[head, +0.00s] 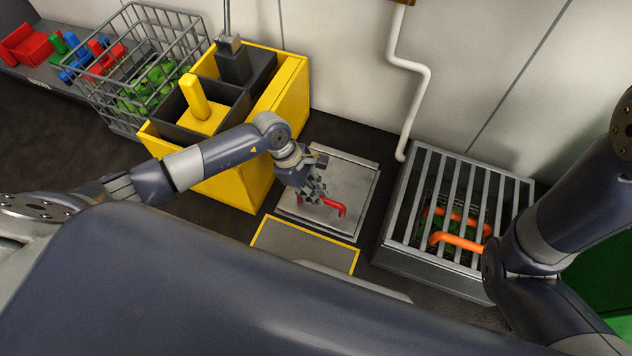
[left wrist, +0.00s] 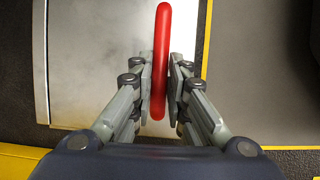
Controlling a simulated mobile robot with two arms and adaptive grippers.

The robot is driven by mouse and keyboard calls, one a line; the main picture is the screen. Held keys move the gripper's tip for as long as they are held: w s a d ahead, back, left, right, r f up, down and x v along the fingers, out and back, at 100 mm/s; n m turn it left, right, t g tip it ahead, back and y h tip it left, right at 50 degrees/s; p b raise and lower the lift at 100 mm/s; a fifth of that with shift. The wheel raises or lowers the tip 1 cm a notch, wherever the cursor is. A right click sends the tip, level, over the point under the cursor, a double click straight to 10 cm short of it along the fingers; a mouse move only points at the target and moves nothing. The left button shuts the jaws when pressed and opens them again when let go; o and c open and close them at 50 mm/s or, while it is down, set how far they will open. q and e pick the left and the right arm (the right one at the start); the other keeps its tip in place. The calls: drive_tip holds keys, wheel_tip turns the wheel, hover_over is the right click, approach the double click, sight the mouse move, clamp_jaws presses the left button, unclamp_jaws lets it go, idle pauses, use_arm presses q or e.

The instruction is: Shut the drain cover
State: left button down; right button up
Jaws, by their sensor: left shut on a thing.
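A square metal plate (head: 352,178) with a red handle (head: 335,207) lies on the dark floor in the head view, and I take it as the drain cover. It looks flat, but I cannot tell whether it sits fully down in its frame. My left gripper (head: 318,196) is over the plate and shut on the red handle. In the left wrist view the handle (left wrist: 162,50) runs between the finger pads, with the plate (left wrist: 95,60) below. My arm hides part of the plate. My right arm shows at the right, but its gripper does not.
A yellow bin (head: 290,100) stands left of the plate. A barred metal box (head: 408,215) with orange handles (head: 455,242) stands to the right. A white pipe (head: 410,120) runs down the wall behind. A wire basket (head: 150,25) is farther left. A yellow-edged grey panel (head: 300,247) lies in front.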

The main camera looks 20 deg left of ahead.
use_arm(q)
drive_tip(key=shift+s+f, duration=0.6)
drive_tip(key=shift+f, duration=0.25)
drive_tip(key=shift+s+f, duration=0.1)
drive_tip(key=c, duration=1.6)
unclamp_jaws()
drive_tip(key=shift+o, duration=0.2)
drive_tip(key=shift+a+r, duration=0.1)
drive_tip(key=shift+r, duration=0.1)
drive_tip(key=v, duration=1.1)
drive_tip(key=shift+a+r, duration=0.2)
drive_tip(key=shift+r, duration=0.1)
